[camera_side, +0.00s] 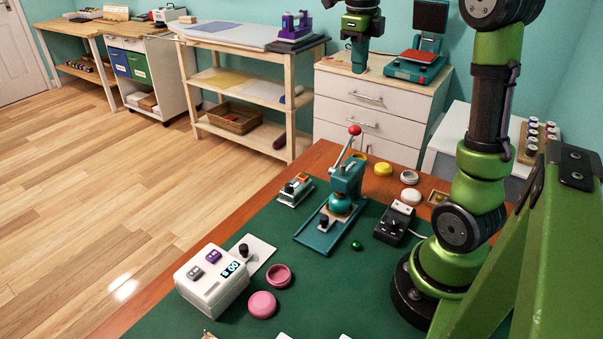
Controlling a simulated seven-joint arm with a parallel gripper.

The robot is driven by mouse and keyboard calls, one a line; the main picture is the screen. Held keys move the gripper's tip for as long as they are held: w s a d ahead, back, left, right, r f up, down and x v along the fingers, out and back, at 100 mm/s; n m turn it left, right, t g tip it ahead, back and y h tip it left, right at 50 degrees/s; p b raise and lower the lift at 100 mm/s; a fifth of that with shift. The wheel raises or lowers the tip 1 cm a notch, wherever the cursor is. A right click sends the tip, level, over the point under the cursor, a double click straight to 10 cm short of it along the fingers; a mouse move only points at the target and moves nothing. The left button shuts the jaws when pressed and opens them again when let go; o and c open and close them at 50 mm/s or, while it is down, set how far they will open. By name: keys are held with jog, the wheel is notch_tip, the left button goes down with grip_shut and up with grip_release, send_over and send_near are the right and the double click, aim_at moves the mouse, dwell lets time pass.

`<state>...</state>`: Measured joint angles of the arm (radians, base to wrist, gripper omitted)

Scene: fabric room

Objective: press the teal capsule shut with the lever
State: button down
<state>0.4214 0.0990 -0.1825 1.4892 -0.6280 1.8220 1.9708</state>
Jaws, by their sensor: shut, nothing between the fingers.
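The teal lever press (347,178) stands on the green mat (300,290). Its lever (347,147) is raised and tilted, with a red ball (355,130) at its upper end. The round teal capsule (341,205) sits in the press under its head. Whether its halves meet is too small to tell. My gripper (359,68) hangs pointing down at the top of the picture, shut and empty. In the picture it is above the red ball and apart from the lever.
A white box with a display (212,281), pink round parts (262,304), a small grey-white device (296,190) and a black-and-white device (395,222) surround the press. A small green ball (357,245) lies close by. Yellow and white round parts (383,168) lie behind.

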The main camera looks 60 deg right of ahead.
aim_at(356, 126)
jog(key=shift+f, duration=0.1)
jog(key=f, duration=0.9)
jog(key=d+f, duration=0.1)
jog(key=f, duration=0.3)
jog(key=shift+d+f, duration=0.1)
jog(key=shift+f, duration=0.3)
jog(key=shift+d, duration=0.1)
